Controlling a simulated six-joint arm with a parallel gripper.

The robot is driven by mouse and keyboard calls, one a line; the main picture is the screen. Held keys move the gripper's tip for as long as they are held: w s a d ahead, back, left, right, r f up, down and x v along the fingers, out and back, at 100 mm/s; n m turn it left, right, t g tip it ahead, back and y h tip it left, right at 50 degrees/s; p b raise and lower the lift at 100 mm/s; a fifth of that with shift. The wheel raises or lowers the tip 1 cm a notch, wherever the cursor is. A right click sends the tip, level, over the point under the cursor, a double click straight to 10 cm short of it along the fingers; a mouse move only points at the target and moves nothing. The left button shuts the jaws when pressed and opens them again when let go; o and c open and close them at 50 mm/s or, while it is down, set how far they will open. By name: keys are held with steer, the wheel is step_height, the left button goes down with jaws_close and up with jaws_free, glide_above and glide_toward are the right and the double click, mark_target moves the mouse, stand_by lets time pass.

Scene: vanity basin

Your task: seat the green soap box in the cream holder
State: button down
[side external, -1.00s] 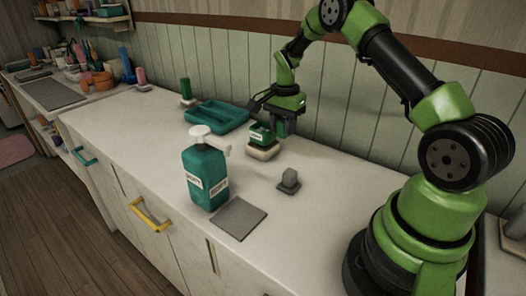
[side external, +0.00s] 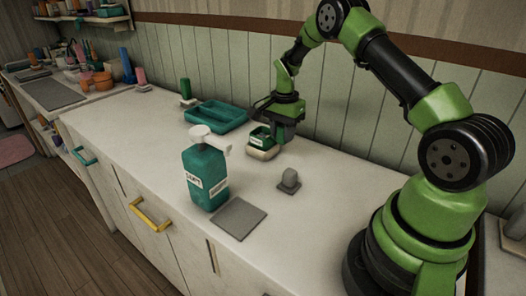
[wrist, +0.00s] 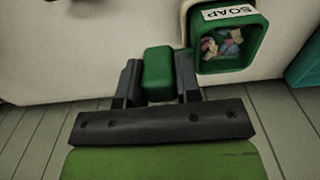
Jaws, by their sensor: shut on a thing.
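The green soap box (side external: 262,136), with a white label, sits low in the cream holder (side external: 262,154) in the side view. In the wrist view the open-topped box (wrist: 228,58) shows its SOAP label and colourful pieces inside. A cream edge of the holder (wrist: 186,14) shows beside it. My gripper (side external: 280,134) is down beside the box, on its right. In the wrist view my gripper (wrist: 157,78) is shut on a green block that looks like the box's grip; my right finger hides where it joins the box. I cannot tell whether the box is fully down.
A teal tray (side external: 217,114) lies behind and left of the holder, near an upright green object (side external: 186,89). A teal pump bottle (side external: 205,178), a grey mat (side external: 238,217) and a small grey piece (side external: 289,181) stand nearer the front.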

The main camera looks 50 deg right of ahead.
steer(key=shift+f, duration=0.8)
steer(key=c, duration=1.1)
jaws_free()
steer(key=shift+o, duration=0.2)
steer(key=shift+s, duration=0.2)
steer(key=shift+r, duration=0.1)
steer(key=shift+w+r, duration=0.25)
steer(key=shift+r, duration=0.85)
steer(key=shift+w+r, duration=0.2)
steer(key=shift+r, duration=0.85)
steer(key=shift+w+r, duration=0.25)
steer(key=shift+r, duration=0.85)
